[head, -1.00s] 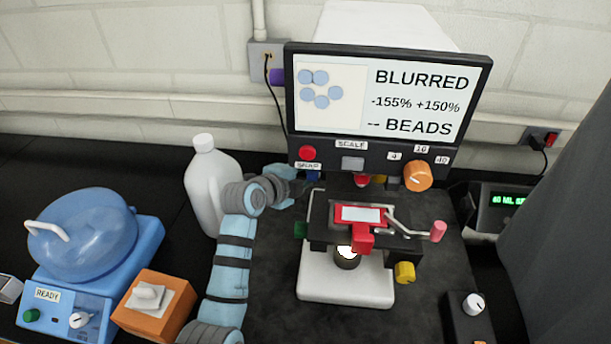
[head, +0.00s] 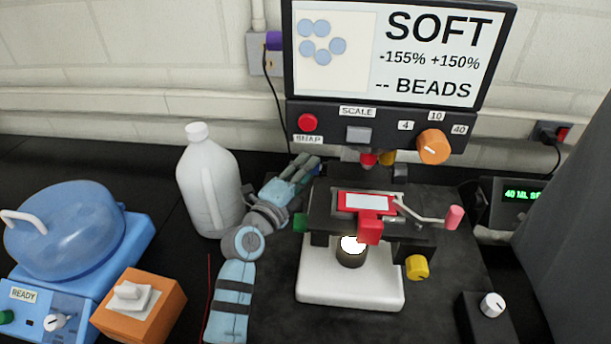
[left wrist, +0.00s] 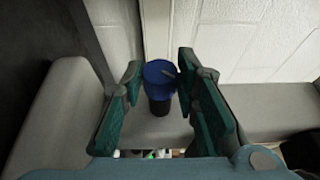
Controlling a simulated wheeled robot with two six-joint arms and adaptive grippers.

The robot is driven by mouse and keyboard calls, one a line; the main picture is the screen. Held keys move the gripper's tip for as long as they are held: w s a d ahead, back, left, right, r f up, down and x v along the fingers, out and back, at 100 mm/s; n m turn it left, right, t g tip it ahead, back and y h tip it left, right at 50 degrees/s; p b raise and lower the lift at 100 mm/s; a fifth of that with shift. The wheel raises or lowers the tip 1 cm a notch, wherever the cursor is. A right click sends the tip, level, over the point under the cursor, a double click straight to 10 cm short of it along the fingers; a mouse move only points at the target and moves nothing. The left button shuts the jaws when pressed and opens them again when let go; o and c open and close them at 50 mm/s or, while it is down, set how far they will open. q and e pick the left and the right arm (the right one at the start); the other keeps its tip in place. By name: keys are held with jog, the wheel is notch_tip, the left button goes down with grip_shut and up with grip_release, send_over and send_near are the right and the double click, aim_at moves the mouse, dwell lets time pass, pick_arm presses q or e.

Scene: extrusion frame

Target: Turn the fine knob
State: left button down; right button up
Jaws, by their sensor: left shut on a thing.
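The microscope has a black stage (head: 335,205) with a red slide holder (head: 368,203), a yellow knob (head: 417,267) at its lower right and a green knob (head: 300,223) at its left. The screen (head: 388,50) above reads "SOFT". My left gripper (head: 306,165) reaches in behind the stage's left side, below the red snap button. In the left wrist view, a blue knob (left wrist: 160,80) on a dark shaft sits between its two fingers, and the gripper is shut on it. My right gripper is not in view.
A white jug (head: 208,185) stands close to my left arm. A blue domed machine (head: 75,235) and an orange box (head: 140,307) are at the left. An orange dial (head: 433,147) is under the screen. A white knob (head: 492,306) is at the lower right.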

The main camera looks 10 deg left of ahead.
pick_arm(q)
jog(key=shift+f, duration=0.15)
jog(key=c, duration=1.2)
grip_release()
jog(key=shift+c, duration=0.2)
jog(key=v, duration=1.2)
